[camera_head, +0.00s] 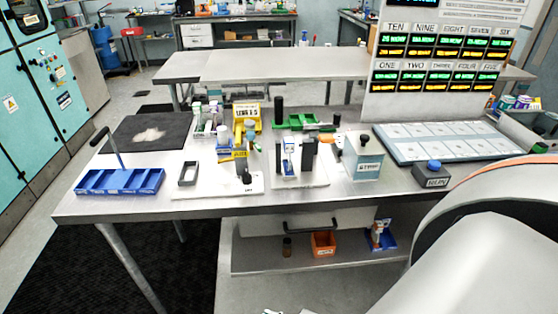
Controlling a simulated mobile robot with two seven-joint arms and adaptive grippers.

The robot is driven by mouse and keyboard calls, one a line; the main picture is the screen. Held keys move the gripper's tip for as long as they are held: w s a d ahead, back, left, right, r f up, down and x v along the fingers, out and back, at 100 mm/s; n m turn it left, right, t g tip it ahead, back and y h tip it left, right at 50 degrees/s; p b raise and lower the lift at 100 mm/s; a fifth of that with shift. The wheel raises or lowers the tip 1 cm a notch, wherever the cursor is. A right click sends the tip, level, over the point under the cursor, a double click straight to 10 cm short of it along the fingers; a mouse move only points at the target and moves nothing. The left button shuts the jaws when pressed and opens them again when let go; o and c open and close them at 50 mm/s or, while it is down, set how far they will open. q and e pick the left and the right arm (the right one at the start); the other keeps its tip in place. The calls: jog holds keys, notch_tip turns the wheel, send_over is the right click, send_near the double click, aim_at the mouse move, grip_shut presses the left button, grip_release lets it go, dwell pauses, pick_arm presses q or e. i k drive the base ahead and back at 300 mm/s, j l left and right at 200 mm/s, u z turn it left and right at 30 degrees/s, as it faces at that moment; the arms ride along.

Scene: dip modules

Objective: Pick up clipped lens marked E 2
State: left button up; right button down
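I cannot make out a clipped lens marked E 2; any such marking is too small to read. Small fixtures stand on the steel workbench (340,199): a white plate (218,188) with yellow and dark parts, and another white plate (300,180) with a blue-white piece and dark upright blocks. Neither gripper can be made out. A large white and black arm link of mine fills the lower right. Small pale bits at the bottom edge are too cut off to identify.
A blue divided tray (120,182) with a tilted black-topped handle and a black mat (145,135) are at left. A green fixture (300,122), grey box (364,162), pale panel (440,143) and blue-button box (432,177) stand farther right. An orange bin (323,244) sits on the lower shelf.

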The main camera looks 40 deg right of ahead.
aim_at(288, 142)
jog(key=j+z, duration=0.1)
jog(key=z, duration=0.25)
jog(key=j+z, duration=0.15)
jog(key=z, duration=0.25)
jog(key=j+z, duration=0.15)
jog(key=z, duration=0.2)
jog(key=i+j, duration=0.05)
